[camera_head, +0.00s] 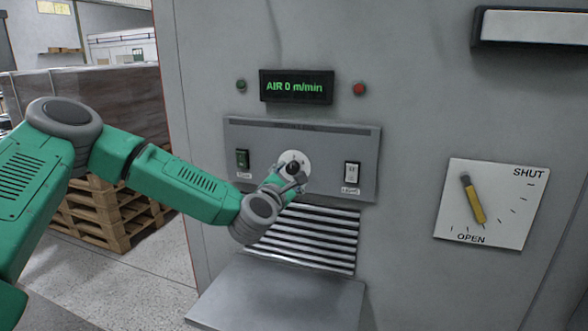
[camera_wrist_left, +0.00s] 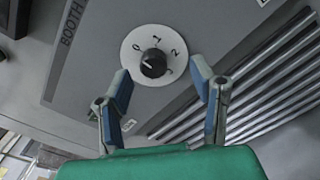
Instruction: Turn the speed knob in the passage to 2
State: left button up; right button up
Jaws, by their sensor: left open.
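The speed knob is a black knob (camera_wrist_left: 153,63) on a round white dial (camera_wrist_left: 131,52) numbered from 0; 1 and 2 are also readable in the left wrist view. The lit display (camera_head: 296,87) above reads AIR 0 m/min. The head view shows the dial (camera_head: 296,157) on the grey control panel, partly covered by my left gripper (camera_head: 291,178). My left gripper is open, its two blue-padded fingers (camera_wrist_left: 159,78) spread on either side of the knob's lower part in the wrist view. Contact cannot be told. My right gripper is not in view.
A slatted grille (camera_head: 310,238) and a sloping metal shelf (camera_head: 283,295) are below. A yellow lever (camera_head: 473,203) on a SHUT/OPEN plate is at right. Wooden pallets (camera_head: 100,218) stand at left.

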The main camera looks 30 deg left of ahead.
aim_at(291, 171)
pick_arm(q)
jog(key=x, duration=0.4)
jog(key=shift+s+a+p, duration=0.1)
jog(key=shift+p, duration=0.2)
jog(key=a, duration=0.2)
jog(key=a+f, duration=0.1)
jog(key=shift+w+a, duration=0.25)
jog(key=shift+w, duration=0.1)
jog(key=shift+d+r, duration=0.15)
jog(key=shift+d, duration=0.4)
jog(key=shift+d+r, duration=0.15)
jog(key=shift+d, duration=0.4)
jog(key=c, duration=1.1)
jog(key=shift+d+r, duration=0.1)
jog(key=shift+d, duration=0.25)
jog(key=shift+c, duration=0.2)
jog(key=shift+a+f, duration=0.2)
jog(key=shift+a, duration=0.35)
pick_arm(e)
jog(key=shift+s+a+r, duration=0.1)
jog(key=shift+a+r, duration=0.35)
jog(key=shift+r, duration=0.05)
